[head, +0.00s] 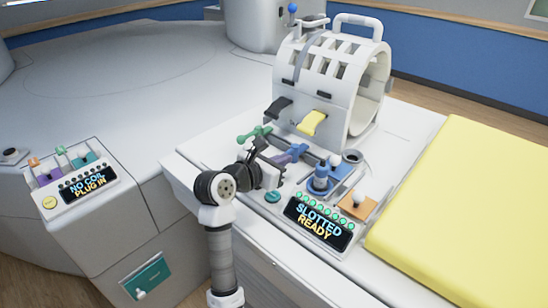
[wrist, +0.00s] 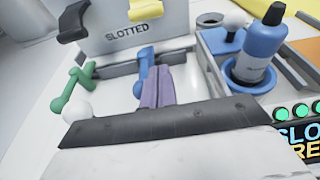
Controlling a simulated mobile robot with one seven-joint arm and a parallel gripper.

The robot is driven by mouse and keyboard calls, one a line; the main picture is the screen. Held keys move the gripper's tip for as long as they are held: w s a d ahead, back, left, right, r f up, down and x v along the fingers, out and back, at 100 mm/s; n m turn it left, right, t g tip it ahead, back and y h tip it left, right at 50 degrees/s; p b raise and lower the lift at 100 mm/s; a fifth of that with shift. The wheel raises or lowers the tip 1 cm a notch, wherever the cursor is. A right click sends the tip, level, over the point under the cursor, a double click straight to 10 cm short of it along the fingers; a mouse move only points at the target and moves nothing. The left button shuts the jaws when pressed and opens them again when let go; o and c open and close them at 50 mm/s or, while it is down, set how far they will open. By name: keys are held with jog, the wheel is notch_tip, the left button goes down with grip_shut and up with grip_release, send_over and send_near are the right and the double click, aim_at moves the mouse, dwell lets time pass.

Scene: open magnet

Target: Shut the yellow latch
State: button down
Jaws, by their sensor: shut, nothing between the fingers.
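The yellow latch (head: 312,122) sticks out from the front of the white slotted coil housing (head: 345,85). Its lower part shows at the top edge of the wrist view (wrist: 148,8), cut off there. A black latch (head: 279,107) sits left of it and also shows in the wrist view (wrist: 72,22). My gripper (head: 284,159) is below and in front of the housing, apart from the yellow latch. Its two purple fingers (wrist: 155,88) lie together and are empty, close beside the blue lever (wrist: 142,68).
A green lever (head: 253,133) stands left of my gripper. A display (head: 318,222) reads "SLOTTED READY". A yellow pad (head: 470,210) lies at right.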

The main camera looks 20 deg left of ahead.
aim_at(312, 123)
jog(key=p+x, duration=0.1)
jog(key=x, duration=0.3)
jog(key=shift+r, duration=0.15)
jog(key=shift+w+d+r+p, duration=0.25)
jog(key=shift+w+r+p, duration=0.3)
jog(key=shift+r, duration=0.25)
jog(key=shift+w+d+r+p, duration=0.25)
jog(key=shift+w+r+p, duration=0.15)
jog(key=shift+w+r, duration=0.3)
jog(key=shift+s+a+r, duration=0.1)
jog(key=shift+r, duration=0.05)
jog(key=shift+r, duration=0.1)
jog(key=shift+s+r, duration=0.1)
jog(key=shift+r, duration=0.05)
